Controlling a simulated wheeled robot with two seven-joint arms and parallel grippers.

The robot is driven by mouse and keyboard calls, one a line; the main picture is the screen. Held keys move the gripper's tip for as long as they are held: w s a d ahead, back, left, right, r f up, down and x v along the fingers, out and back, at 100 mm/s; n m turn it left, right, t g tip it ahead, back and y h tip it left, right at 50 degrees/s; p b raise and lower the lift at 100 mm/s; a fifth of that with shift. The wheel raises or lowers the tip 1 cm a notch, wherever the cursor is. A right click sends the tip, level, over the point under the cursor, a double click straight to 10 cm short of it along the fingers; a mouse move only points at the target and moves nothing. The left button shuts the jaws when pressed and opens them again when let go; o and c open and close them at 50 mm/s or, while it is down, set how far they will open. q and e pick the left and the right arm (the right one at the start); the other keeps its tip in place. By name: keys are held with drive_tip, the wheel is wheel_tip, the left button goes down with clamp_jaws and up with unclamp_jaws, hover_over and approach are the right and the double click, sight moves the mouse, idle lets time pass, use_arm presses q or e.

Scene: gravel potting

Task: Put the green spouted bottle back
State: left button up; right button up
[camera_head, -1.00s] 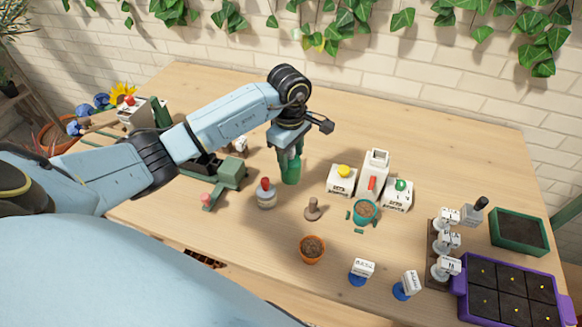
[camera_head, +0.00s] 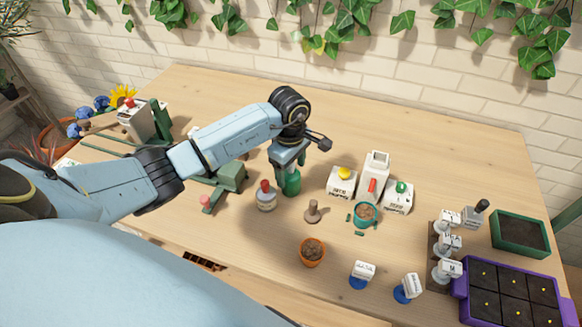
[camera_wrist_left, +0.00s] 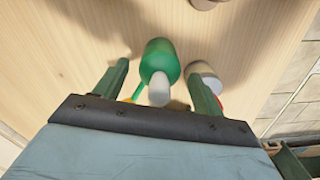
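The green spouted bottle (camera_head: 292,184) stands on the table below my left gripper (camera_head: 291,168). In the left wrist view the green bottle (camera_wrist_left: 160,60), with a pale tip toward the camera, shows between the two fingers of the left gripper (camera_wrist_left: 160,88). The fingers are spread, with a visible gap on each side of the bottle. In the head view the gripper hides the bottle's upper part. My right gripper is not in view.
A white bottle with a red top (camera_head: 266,196) stands close left of the green bottle. A brown wooden tamper (camera_head: 313,212), a teal pot (camera_head: 364,214) and white containers (camera_head: 374,175) stand to the right. A terracotta pot (camera_head: 312,251) is in front. The table behind is clear.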

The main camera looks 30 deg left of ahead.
use_arm(q)
drive_tip(key=shift+r, duration=0.55)
wheel_tip(320, 180, up, 11)
drive_tip(key=shift+a+r, duration=0.1)
drive_tip(key=shift+r, duration=0.05)
drive_tip(key=shift+s, duration=0.15)
idle(0.3)
